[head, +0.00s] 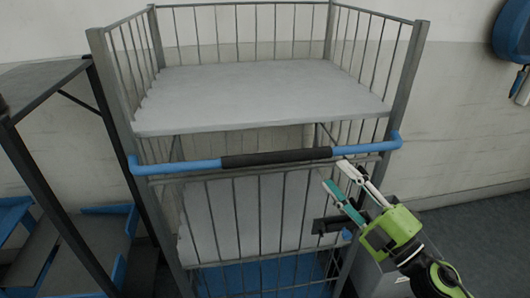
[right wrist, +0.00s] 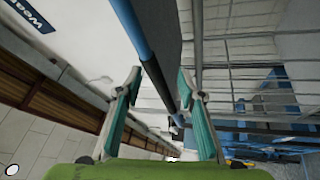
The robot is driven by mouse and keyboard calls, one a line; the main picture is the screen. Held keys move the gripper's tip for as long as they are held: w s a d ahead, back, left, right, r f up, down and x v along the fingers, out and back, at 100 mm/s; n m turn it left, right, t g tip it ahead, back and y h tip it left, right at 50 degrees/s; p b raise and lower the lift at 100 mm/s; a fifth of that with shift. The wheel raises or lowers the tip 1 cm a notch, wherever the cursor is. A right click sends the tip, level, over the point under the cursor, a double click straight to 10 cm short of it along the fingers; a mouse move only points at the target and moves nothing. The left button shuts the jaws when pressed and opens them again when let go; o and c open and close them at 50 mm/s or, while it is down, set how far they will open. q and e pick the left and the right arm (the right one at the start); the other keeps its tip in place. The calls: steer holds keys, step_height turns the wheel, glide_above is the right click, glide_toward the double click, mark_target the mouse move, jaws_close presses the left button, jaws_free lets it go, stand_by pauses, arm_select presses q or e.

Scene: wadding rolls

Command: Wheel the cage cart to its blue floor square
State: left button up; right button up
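The cage cart (head: 260,92) stands in the middle of the head view, grey-barred with pale shelves. Its blue push handle (head: 180,167) has a black grip (head: 275,157) and runs across the near side. My right gripper (head: 335,174) is open and empty, its fingertips just below the handle, right of the grip's middle. In the right wrist view the handle (right wrist: 134,28) crosses the gap between the open fingertips (right wrist: 160,76); neither finger is closed on it. A blue surface (head: 265,277) shows through the lower bars; I cannot tell whether it is floor marking or cart base. My left gripper is out of view.
A dark-framed rack (head: 45,90) with blue parts stands close on the left. A pale wall (head: 455,120) is behind the cart. Dark floor (head: 490,225) is open at the right. A blue wall-mounted object (head: 513,35) is at the upper right.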

mark_target(273, 162)
steer(key=s+a+r+n+g+y, duration=0.2)
steer(key=s+a+n+g+y, duration=0.3)
steer(key=n, duration=0.4)
steer(key=shift+g, duration=0.4)
steer(key=p+x, duration=0.2)
steer(key=x, duration=0.4)
steer(key=p+x, duration=0.3)
steer(key=x, duration=0.4)
steer(key=shift+w+f+p, duration=0.15)
steer(key=shift+w+p, duration=0.2)
steer(key=shift+w, duration=0.1)
steer(key=shift+w+a, duration=0.4)
steer(key=shift+a, duration=0.15)
steer(key=shift+f, duration=0.1)
jaws_close()
